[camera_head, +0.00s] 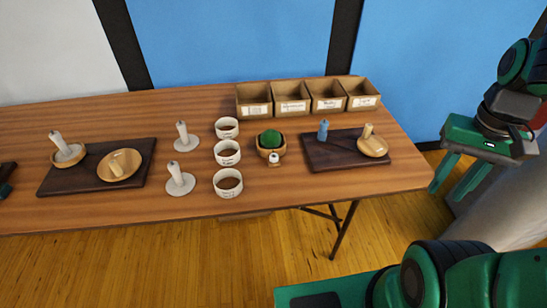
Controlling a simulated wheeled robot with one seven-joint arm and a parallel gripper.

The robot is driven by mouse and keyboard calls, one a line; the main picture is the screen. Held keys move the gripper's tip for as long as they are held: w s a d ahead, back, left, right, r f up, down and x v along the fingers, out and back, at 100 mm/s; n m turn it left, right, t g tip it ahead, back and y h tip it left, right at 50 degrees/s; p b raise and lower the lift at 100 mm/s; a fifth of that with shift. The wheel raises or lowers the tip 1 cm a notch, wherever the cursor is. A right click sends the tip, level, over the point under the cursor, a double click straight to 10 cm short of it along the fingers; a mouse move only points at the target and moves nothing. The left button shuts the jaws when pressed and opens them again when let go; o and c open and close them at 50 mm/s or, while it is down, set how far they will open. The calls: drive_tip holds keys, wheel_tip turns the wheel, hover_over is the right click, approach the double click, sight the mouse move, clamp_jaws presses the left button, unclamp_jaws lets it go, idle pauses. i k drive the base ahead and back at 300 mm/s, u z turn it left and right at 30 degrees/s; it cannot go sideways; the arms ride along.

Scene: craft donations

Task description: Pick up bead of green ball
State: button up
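A round green ball (271,139) sits in a small wooden bowl (262,152) near the middle of the table. I cannot make out a separate bead on it. A small white object (274,159) stands against the front of the bowl. My gripper (447,191) is at the right, beyond the table's right end and well apart from the ball. Its two fingers point down and are spread, with nothing between them.
White cups (228,183) stand left of the bowl. Wooden bins (254,110) line the table's back edge. A dark board (318,158) to the right holds a blue piece (323,131) and a wooden lidded dish (373,147). Another dark board (88,180) lies left.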

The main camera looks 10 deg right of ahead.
sight(272, 160)
drive_tip(key=k, duration=1.15)
drive_tip(key=u, duration=0.6)
drive_tip(key=i, duration=1.55)
drive_tip(key=z, duration=0.6)
